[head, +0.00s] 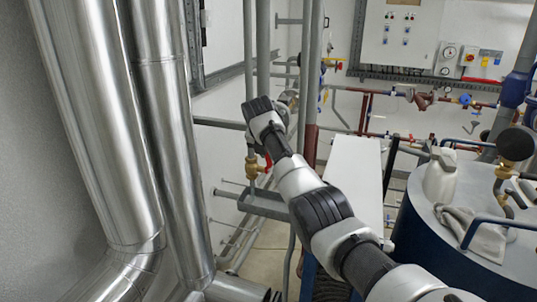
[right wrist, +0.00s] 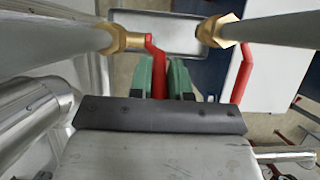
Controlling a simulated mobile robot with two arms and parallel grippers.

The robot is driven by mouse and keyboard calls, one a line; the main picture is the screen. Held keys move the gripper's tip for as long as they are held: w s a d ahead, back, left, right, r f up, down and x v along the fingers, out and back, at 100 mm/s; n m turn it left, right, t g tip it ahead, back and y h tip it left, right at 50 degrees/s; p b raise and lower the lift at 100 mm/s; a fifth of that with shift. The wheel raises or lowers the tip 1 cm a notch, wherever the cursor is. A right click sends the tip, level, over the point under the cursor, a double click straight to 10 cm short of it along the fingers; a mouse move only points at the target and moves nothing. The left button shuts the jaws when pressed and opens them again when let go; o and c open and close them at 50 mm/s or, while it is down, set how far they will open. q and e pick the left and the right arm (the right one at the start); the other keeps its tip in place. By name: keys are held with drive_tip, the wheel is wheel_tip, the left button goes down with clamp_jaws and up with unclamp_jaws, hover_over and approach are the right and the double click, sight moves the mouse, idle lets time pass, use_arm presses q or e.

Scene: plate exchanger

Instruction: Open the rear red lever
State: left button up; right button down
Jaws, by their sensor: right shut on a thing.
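In the right wrist view, my right gripper (right wrist: 161,72) has its two green fingers on either side of a red lever (right wrist: 154,50) and is shut on it. This lever comes off a brass valve (right wrist: 122,40) on the grey pipe at the left. A second red lever (right wrist: 242,75) hangs from another brass fitting (right wrist: 217,31) to the right, apart from the fingers. I cannot tell from the wrist view alone which lever is the rear one. In the head view a bit of red lever (head: 267,161) shows beside a brass valve (head: 252,164); my right wrist hides the fingertips. My left gripper is out of view.
Large shiny ducts (head: 105,120) fill the left side. Thin vertical pipes (head: 306,90) stand close behind my right arm. A blue tank with a grey top (head: 450,228) is at the right, with a white jug (head: 440,175) and a cloth (head: 472,232) on it.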

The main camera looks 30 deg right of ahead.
drive_tip(key=shift+w+d+r+y, duration=0.15)
drive_tip(key=shift+d+y, duration=0.1)
drive_tip(key=shift+y, duration=0.05)
idle(0.4)
drive_tip(key=c, duration=1.1)
unclamp_jaws()
drive_tip(key=shift+w+d, duration=0.1)
drive_tip(key=shift+o, duration=0.2)
drive_tip(key=shift+r, duration=0.2)
drive_tip(key=b+v, duration=0.4)
drive_tip(key=v, duration=0.6)
